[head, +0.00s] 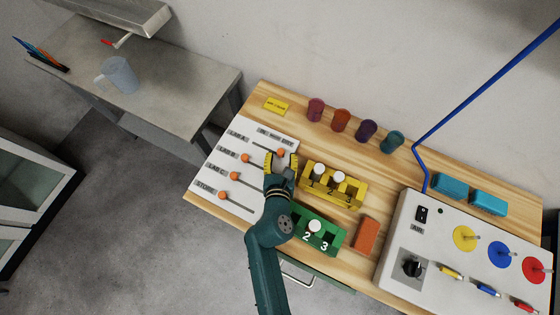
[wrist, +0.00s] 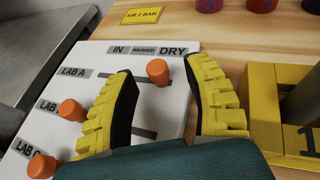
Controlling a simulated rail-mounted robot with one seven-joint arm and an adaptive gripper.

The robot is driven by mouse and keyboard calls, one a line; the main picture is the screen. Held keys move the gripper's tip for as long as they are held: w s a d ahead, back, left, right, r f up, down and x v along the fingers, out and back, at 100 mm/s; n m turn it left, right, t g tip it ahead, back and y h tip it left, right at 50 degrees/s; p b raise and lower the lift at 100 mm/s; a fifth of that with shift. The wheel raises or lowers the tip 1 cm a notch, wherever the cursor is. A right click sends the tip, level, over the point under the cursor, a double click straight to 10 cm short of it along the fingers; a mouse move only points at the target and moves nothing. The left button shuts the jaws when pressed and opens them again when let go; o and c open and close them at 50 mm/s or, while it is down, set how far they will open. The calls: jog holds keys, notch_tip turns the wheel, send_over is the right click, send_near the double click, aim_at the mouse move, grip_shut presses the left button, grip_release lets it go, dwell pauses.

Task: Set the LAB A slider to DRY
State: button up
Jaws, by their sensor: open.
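The white slider panel (head: 255,190) lies on the wooden bench, with rows labelled LAB A, LAB B, LAB C and STORE. The LAB A slider's orange knob (wrist: 157,71) is toward the right end of its slot, just below and slightly left of the DRY label (wrist: 173,50). It also shows in the head view (head: 281,153). My gripper (head: 280,160) is over the panel's right side, open, with its yellow fingers on either side of the knob in the wrist view (wrist: 160,67). Gaps show on both sides of the knob.
The LAB B knob (wrist: 72,110) and LAB C knob (wrist: 40,165) sit further left in their slots. A yellow numbered rack (head: 335,188) stands close right of my gripper. A green rack (head: 318,232) is nearer, beside my arm. Several coloured cups stand at the back.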

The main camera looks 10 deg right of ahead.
jog(key=v, duration=0.9)
